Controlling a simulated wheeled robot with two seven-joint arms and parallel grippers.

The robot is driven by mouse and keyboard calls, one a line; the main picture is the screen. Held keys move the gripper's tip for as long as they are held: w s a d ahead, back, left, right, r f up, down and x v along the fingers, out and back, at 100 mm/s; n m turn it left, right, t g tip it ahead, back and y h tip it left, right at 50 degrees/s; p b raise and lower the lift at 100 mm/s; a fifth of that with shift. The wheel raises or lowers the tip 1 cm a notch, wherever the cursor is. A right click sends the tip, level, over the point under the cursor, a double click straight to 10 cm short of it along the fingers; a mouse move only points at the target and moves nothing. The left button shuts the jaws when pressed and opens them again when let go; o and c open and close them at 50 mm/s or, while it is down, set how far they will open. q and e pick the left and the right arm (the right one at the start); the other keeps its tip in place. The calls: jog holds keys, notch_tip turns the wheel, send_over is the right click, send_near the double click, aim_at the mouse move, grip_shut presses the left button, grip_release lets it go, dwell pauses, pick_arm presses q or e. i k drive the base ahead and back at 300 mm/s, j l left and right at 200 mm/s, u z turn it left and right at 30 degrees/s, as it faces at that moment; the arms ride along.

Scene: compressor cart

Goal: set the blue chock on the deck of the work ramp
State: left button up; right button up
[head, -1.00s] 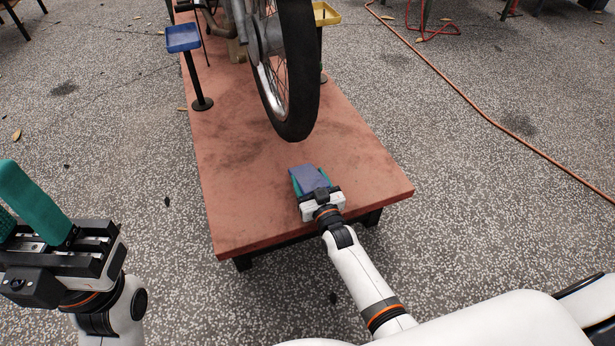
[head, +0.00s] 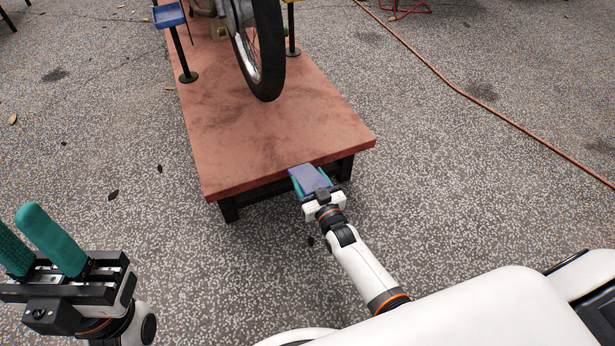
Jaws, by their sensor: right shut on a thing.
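The blue chock (head: 310,175) is held between the teal fingers of my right gripper (head: 311,182), which is shut on it. The work ramp's reddish deck (head: 270,140) lies just beyond. In the picture the chock overlaps the deck's front edge, right of its middle; I cannot tell its height or whether it touches. The gripper body is in front of the edge, over the concrete. My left gripper (head: 36,245) is open and empty at the lower left, well away from the ramp.
A wheel with a black tyre (head: 268,60) stands over the far part of the deck. A blue tray on a post (head: 170,16) stands at the deck's left side, and another post (head: 292,30) at its right. The deck's front is bare. An orange hose (head: 450,85) crosses the floor at right.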

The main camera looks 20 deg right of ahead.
aim_at(328, 117)
jog(key=l, duration=0.25)
jog(key=i+l, duration=0.8)
